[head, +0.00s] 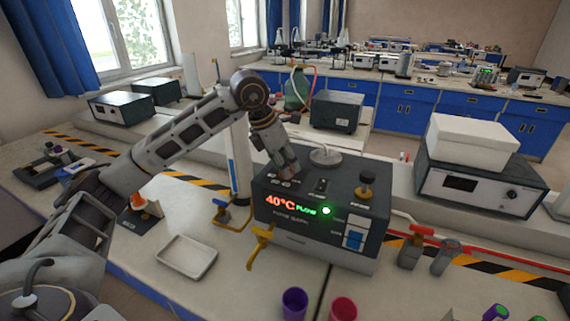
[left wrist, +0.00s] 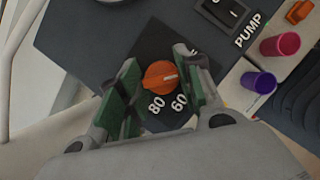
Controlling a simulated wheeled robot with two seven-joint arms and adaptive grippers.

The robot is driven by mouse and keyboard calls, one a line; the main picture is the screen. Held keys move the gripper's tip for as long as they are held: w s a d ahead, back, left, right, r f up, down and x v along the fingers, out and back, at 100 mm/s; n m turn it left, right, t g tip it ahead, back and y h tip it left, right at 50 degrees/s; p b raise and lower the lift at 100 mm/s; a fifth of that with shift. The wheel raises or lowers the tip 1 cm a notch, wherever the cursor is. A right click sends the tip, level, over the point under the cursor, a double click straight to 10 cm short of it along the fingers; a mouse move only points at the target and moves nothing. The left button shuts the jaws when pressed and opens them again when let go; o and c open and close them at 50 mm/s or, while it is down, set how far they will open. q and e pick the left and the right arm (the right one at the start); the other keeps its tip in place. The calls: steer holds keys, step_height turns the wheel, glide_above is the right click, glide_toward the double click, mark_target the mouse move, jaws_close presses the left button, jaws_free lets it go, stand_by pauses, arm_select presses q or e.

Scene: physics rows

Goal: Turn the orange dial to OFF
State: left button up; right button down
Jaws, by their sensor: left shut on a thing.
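The orange dial (left wrist: 159,75) shows in the left wrist view on a dark square label on top of the dark grey unit (head: 285,240). Its white mark points to the right in that view. The numbers 80 and 60 show beside it; other markings are hidden by my fingers. My left gripper (left wrist: 160,82) is shut on the dial, one green-padded finger on each side. In the head view my left gripper (head: 287,168) reaches down to the unit's top left and hides the dial. The unit's display (head: 285,205) reads 40°C, with a green light beside FLOW. My right gripper is not in view.
A black switch (head: 320,187) and a yellow-topped knob (head: 366,180) stand on the unit's top, right of my gripper. Yellow valve handles (head: 260,240) are at its left front. A purple cup (head: 294,303) and a pink cup (head: 343,309) stand in front. An empty tray (head: 187,257) lies left.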

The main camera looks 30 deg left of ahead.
arm_select(q)
steer(key=shift+n+t+y, duration=0.3)
steer(key=shift+n+y, duration=0.4)
steer(key=shift+n, duration=1.1)
steer(key=o, duration=1)
steer(key=shift+v, duration=6)
